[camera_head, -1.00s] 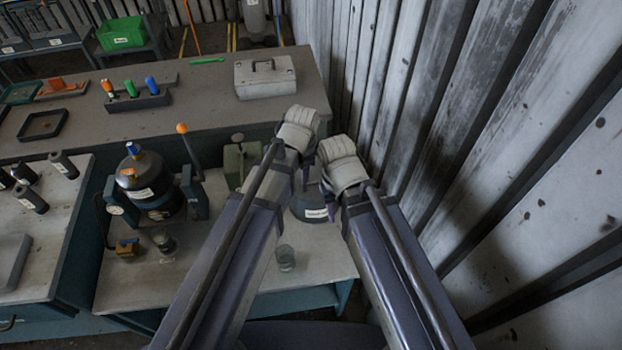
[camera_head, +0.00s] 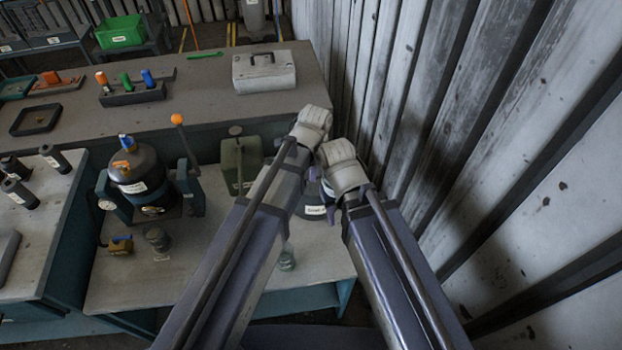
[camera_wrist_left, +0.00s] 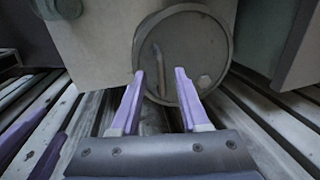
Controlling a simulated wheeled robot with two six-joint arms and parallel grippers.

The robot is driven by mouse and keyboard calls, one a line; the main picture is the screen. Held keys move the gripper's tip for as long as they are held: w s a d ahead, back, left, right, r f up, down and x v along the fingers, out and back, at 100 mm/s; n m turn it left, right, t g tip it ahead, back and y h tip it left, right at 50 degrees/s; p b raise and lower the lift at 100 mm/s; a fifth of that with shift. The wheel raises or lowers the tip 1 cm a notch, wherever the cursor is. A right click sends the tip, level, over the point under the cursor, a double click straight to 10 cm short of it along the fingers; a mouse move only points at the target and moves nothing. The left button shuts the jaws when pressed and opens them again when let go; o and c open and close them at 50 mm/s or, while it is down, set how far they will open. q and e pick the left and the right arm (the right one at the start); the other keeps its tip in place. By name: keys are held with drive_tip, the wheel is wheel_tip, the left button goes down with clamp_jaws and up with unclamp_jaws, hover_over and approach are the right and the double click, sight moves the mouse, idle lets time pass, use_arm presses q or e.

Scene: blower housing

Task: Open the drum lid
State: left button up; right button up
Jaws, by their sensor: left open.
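A round drum (camera_head: 315,210) with a white label is partly hidden behind my two forearms in the head view. In the left wrist view its round grey lid (camera_wrist_left: 205,45) faces the camera, with a bar-like handle and a small pale spot on it. My left gripper (camera_wrist_left: 160,72) is open, its two purple fingers apart in front of the lid's lower part. Nothing is seen between them except the lid and handle behind; contact cannot be told. My right gripper (camera_head: 328,190) hangs beside the drum; its fingers are mostly hidden by the wrist, so its opening is unclear.
A corrugated metal wall (camera_head: 450,150) stands close on the right. A dark pot (camera_head: 140,170) in a stand with an orange-knobbed lever (camera_head: 187,140) and a green box (camera_head: 240,165) are left of my arms. A grey case (camera_head: 264,72) sits on the back bench.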

use_arm(q)
drive_tip(key=shift+w+f+b, duration=0.15)
drive_tip(key=shift+f+b, duration=0.4)
drive_tip(key=shift+f, duration=0.25)
drive_tip(key=shift+w+f+b, duration=0.15)
drive_tip(key=shift+f+b, duration=0.35)
drive_tip(key=shift+f, duration=0.25)
use_arm(e)
wheel_tip(320, 180, down, 3)
use_arm(q)
drive_tip(key=shift+c, duration=0.2)
clamp_jaws()
drive_tip(key=shift+r, duration=0.1)
